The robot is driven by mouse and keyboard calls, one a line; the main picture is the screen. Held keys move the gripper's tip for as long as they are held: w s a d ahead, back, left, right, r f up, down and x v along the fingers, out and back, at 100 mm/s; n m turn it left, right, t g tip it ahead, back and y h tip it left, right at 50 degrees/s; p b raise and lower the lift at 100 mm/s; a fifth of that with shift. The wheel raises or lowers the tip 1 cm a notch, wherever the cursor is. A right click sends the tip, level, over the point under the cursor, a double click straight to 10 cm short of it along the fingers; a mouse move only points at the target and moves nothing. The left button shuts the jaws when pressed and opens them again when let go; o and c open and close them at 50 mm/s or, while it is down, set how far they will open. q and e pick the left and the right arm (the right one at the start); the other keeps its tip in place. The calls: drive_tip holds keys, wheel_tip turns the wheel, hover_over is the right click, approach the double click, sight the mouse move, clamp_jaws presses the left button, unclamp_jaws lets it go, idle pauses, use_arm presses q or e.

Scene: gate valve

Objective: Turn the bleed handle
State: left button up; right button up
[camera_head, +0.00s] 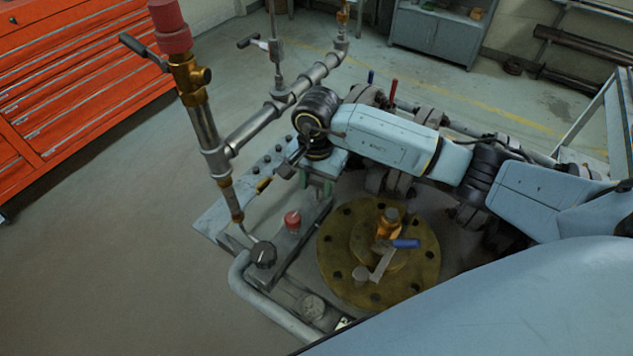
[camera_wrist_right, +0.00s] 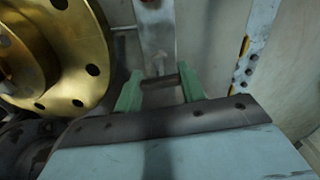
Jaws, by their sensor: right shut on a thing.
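My right gripper (camera_head: 318,187) reaches down beside the pipework, with its arm coming in from the right. Its green fingers (camera_wrist_right: 160,88) show in the right wrist view on either side of a short dark bar (camera_wrist_right: 158,82), and the gripper is shut on it. I cannot tell for sure whether this bar is the bleed handle; the arm and wrist hide most of it in the head view. My left gripper is not in view.
A pipe with a red cap (camera_head: 172,38) and a dark lever (camera_head: 135,45) rises at the left. A red knob (camera_head: 292,221) and a black knob (camera_head: 263,254) stand in front of the gripper. An orange drawer cabinet (camera_head: 70,80) is at the far left; the floor before it is clear.

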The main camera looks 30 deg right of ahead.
sight(317, 182)
drive_tip(key=shift+m, duration=0.8)
drive_tip(key=o, duration=1)
drive_tip(key=shift+r, duration=0.1)
wheel_tip(317, 182, up, 13)
drive_tip(key=shift+r, duration=0.1)
